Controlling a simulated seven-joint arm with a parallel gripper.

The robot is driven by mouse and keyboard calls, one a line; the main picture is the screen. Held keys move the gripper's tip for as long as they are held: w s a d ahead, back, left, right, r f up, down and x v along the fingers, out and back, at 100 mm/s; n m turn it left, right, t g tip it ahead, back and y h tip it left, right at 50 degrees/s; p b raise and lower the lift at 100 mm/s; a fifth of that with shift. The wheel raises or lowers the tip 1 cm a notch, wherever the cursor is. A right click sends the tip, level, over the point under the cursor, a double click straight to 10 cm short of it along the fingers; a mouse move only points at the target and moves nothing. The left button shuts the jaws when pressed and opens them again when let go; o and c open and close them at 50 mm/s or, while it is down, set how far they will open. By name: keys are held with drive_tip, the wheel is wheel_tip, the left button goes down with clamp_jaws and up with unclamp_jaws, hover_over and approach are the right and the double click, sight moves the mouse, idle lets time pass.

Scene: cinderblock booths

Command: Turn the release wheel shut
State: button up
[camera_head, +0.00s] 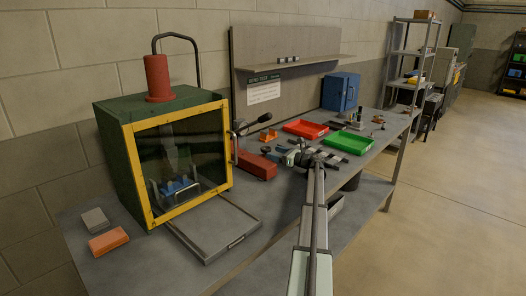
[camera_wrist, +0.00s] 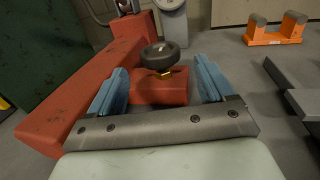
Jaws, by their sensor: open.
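The release wheel (camera_wrist: 161,55) is a small dark round knob on a brass-coloured stem. It stands on a short red block (camera_wrist: 158,88) beside the long red body (camera_wrist: 85,100) in the wrist view. In the head view it is too small to make out surely, near the end of the red body (camera_head: 258,166). My gripper (camera_wrist: 163,78) is open, with its two blue fingers spread left and right of the wheel in the picture. Neither finger visibly touches it. My gripper also shows small in the head view (camera_head: 291,158), just right of the red body.
A lever with a black grip (camera_head: 265,118) rises above the red body. A green cabinet with a yellow-framed window (camera_head: 149,178) stands to the left. An orange bracket (camera_wrist: 277,30), a red tray (camera_head: 305,129) and a green tray (camera_head: 348,142) lie beyond. Bare bench shows around the bracket.

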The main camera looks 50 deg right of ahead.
sight(264, 149)
drive_tip(key=w, duration=0.3)
drive_tip(key=w+a, duration=0.1)
drive_tip(key=w, duration=0.3)
drive_tip(key=shift+w+a, duration=0.15)
drive_tip(key=shift+a, duration=0.05)
drive_tip(key=c, duration=1)
drive_tip(key=shift+o, duration=0.2)
drive_tip(key=shift+a+h, duration=0.1)
drive_tip(key=shift+h, duration=0.2)
drive_tip(key=shift+m+h, duration=0.8)
drive_tip(key=shift+h, duration=0.1)
drive_tip(key=shift+d+m+h, duration=0.25)
drive_tip(key=shift+m+h, duration=0.45)
drive_tip(key=shift+h, duration=0.4)
